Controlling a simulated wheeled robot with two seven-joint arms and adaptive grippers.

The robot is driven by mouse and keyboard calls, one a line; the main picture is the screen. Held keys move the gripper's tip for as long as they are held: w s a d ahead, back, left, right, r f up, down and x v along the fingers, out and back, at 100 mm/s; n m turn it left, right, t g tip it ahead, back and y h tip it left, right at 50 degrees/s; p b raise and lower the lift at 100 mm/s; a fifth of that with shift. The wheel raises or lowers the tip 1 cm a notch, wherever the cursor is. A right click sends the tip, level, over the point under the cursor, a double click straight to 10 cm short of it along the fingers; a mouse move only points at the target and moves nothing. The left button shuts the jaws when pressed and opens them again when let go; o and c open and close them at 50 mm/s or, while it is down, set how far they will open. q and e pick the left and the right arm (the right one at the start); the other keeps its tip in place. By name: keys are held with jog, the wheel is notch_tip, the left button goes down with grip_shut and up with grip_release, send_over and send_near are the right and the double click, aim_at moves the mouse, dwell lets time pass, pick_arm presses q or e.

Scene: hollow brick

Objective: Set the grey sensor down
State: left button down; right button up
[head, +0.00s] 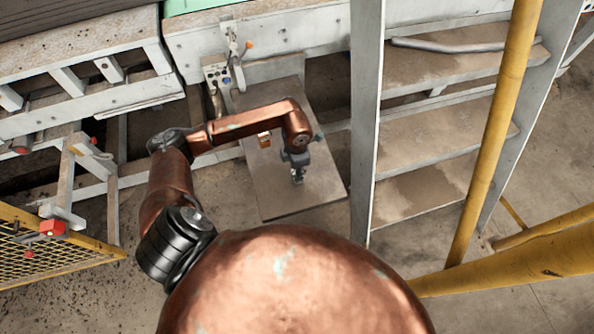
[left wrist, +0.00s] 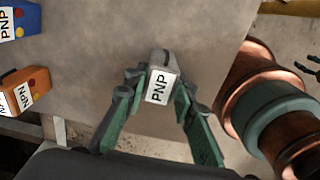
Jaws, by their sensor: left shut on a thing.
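The grey sensor (left wrist: 161,80), a small block with a white PNP label, is between the fingers of my left gripper (left wrist: 158,88) in the left wrist view. The fingers are shut on its sides. In the head view my left gripper (head: 298,174) is over the front part of a flat grey-brown table (head: 275,203). The sensor is too small and covered there to make out clearly. I cannot tell whether its underside touches the table.
An orange sensor labelled NPN (left wrist: 27,90) and a blue one labelled PNP (left wrist: 18,22) stand left of the gripper in the left wrist view. Metal stairs (head: 430,140) with a yellow rail (head: 495,120) rise right of the table. The table's front right is bare.

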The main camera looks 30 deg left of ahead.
pick_arm(q)
jog(key=c, duration=1.6)
grip_release()
jog(key=shift+f, duration=0.1)
notch_tip(320, 180, up, 12)
jog(key=shift+r+p, duration=0.2)
jog(key=shift+p, duration=0.2)
